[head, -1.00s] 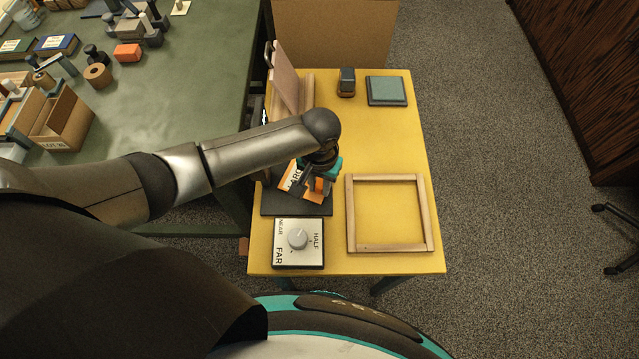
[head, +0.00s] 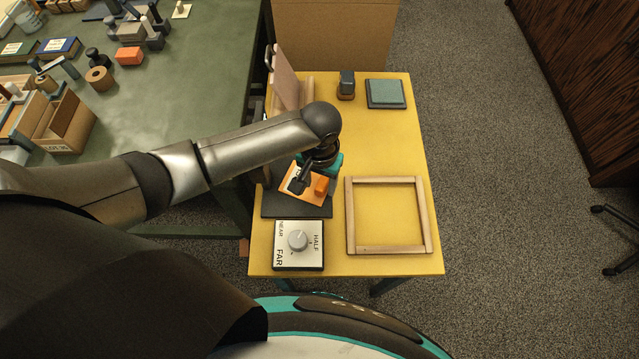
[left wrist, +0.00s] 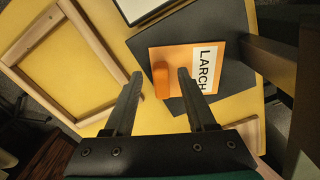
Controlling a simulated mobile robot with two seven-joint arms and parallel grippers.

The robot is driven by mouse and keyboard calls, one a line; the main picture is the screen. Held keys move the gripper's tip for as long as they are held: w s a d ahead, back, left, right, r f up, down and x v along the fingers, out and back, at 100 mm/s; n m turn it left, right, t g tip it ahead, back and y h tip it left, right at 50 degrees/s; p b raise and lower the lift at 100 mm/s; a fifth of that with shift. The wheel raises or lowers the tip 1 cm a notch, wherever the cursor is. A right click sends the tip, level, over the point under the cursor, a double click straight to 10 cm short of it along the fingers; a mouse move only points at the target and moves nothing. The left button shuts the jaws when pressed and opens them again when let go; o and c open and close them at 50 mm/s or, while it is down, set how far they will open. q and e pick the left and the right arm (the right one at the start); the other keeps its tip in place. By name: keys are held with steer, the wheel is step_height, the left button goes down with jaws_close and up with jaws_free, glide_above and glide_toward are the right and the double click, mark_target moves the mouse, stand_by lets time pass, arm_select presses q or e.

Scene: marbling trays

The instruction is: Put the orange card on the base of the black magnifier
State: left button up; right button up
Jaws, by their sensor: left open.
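The orange card (head: 292,193), with a white label reading LARCH and a raised orange grip block (head: 321,186), lies over the dark flat base (head: 296,211) of the black magnifier. In the left wrist view the card (left wrist: 176,58) sits largely over the base (left wrist: 150,34); one corner seems to reach or slightly pass the base's edge. My left gripper (head: 311,184) is just above the card. In the left wrist view its open fingers (left wrist: 160,76) stand either side of the grip block, with gaps. My arm hides the magnifier's upper part. My right gripper is out of view.
A dial box (head: 298,244) stands just in front of the base, and a wooden frame (head: 429,215) lies to its right on the yellow table (head: 385,135). A stamp (head: 346,84) and a teal pad (head: 386,93) are at the back. A pink board (head: 286,78) stands at the back left.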

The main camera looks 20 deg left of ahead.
arm_select(q)
step_height(320, 180, up, 10)
steer(key=p, duration=0.2)
steer(key=shift+f, duration=0.15)
